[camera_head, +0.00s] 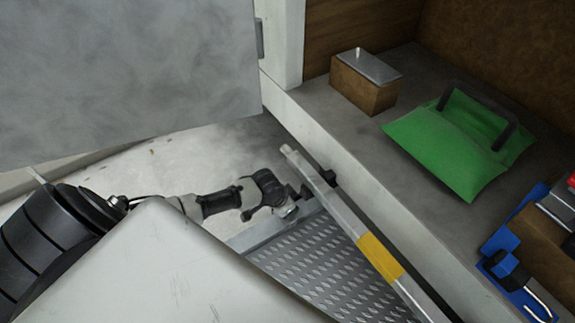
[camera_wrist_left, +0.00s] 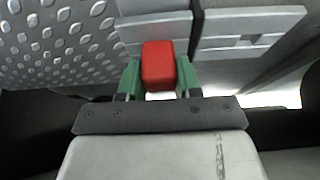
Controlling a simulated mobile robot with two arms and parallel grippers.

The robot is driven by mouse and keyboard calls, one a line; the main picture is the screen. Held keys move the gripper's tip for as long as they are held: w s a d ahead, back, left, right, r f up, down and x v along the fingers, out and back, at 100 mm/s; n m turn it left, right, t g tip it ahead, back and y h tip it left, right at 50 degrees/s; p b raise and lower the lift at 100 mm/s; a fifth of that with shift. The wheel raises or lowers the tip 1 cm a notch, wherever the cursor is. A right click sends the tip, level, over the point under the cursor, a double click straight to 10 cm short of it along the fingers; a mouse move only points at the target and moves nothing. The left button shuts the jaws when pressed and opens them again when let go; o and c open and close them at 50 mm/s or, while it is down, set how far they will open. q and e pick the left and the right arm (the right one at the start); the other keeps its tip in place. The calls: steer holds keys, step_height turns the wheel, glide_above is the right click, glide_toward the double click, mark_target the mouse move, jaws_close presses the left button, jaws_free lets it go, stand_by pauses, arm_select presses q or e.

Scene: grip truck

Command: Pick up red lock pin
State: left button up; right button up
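The red lock pin (camera_wrist_left: 158,66) shows as a red block in the left wrist view, straight ahead of the wrist. The green finger pads of my left gripper (camera_wrist_left: 159,78) are on both sides of it, with no clear gap, and appear shut on it. Its far end reaches past the fingertips towards grey metal plates. In the head view my left gripper (camera_head: 291,205) is by the upper end of the treaded metal plate (camera_head: 325,265). The pin cannot be made out there. My right gripper is not in view.
A pale bar with a yellow band (camera_head: 379,257) runs along the treaded plate. On the raised grey ledge are a brown box with a metal lid (camera_head: 365,82), a green bag with a dark handle (camera_head: 455,140) and blue items (camera_head: 512,268). A large grey panel (camera_head: 120,75) fills the upper left.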

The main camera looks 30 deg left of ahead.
arm_select(q)
steer(key=shift+c, duration=1)
steer(key=shift+r, duration=0.2)
step_height(320, 180, up, 6)
steer(key=shift+r+p, duration=0.2)
steer(key=shift+p, duration=0.7)
steer(key=s+a+p, duration=0.1)
steer(key=s+a, duration=0.2)
steer(key=s, duration=0.5)
steer(key=s+a+p, duration=0.1)
steer(key=s+a, duration=0.3)
steer(key=s, duration=0.4)
steer(key=shift+s+r+p, duration=0.15)
steer(key=shift+r+p, duration=1.3)
steer(key=shift+p, duration=0.15)
steer(key=shift+s+r+p, duration=0.15)
steer(key=shift+r+p, duration=1.3)
steer(key=shift+p, duration=0.1)
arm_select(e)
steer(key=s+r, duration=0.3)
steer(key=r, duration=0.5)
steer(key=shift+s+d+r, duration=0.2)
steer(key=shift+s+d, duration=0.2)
